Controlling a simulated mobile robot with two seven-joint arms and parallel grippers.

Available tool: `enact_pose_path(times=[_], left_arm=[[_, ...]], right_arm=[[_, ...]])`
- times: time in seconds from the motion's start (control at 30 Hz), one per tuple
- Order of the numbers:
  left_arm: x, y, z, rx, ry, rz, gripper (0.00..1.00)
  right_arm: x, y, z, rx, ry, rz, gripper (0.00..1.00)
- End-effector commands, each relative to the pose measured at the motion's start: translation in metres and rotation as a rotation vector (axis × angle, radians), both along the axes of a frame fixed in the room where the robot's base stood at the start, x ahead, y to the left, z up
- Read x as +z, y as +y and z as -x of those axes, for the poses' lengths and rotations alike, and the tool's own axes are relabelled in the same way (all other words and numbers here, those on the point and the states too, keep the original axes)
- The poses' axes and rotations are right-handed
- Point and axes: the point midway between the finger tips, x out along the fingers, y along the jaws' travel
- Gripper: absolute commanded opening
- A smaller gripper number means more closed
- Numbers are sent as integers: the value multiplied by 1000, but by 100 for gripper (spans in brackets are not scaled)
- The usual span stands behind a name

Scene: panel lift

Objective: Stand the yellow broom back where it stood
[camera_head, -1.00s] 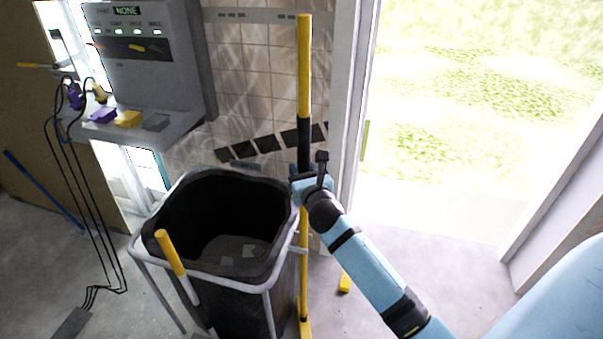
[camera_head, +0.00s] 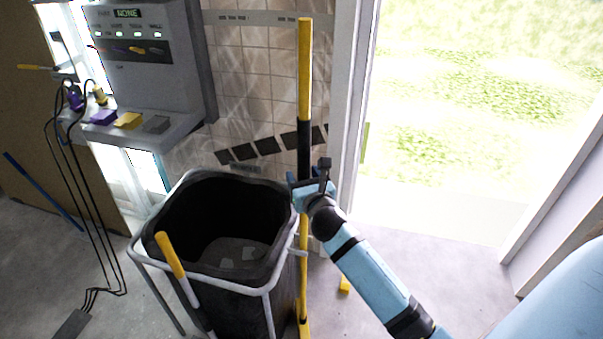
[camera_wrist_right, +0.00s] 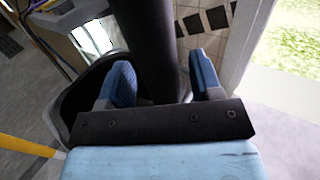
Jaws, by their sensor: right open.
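The yellow broom (camera_head: 304,70) stands upright against the tiled wall, between the black bin and the door frame. It has a black grip section in the middle of its handle and a yellow foot on the floor. In the right wrist view the black part of the handle (camera_wrist_right: 150,60) rises between the two blue fingers of the gripper (camera_wrist_right: 158,82), with gaps on both sides. The right gripper is open. My left gripper is not in view.
A black bin (camera_head: 190,215) in a white tubular frame stands close left of the broom, with a yellow-ended handle (camera_head: 170,254) at its front. A grey panel unit (camera_head: 150,70) hangs on the wall. An open doorway (camera_head: 450,130) lies to the right. A small yellow block (camera_head: 344,285) is on the floor.

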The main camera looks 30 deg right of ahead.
Motion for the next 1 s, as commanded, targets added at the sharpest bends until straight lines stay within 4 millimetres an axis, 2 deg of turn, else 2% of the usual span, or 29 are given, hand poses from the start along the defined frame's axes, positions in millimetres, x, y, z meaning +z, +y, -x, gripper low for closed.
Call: enact_pose_path(times=[0.2,0.33,0.57,0.67,0.77,0.87,1.0], left_arm=[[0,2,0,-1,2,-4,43],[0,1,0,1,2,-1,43],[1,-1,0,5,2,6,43],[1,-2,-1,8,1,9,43],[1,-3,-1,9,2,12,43],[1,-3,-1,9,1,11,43],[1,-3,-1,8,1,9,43]], right_arm=[[0,13,48,1,2,-1,59],[0,20,72,1,2,-2,59],[0,27,97,1,0,-7,59],[-7,32,103,11,1,-93,59],[-29,43,112,31,4,-337,59],[-60,62,127,31,15,-726,59],[-106,92,157,-51,46,-1353,59]])
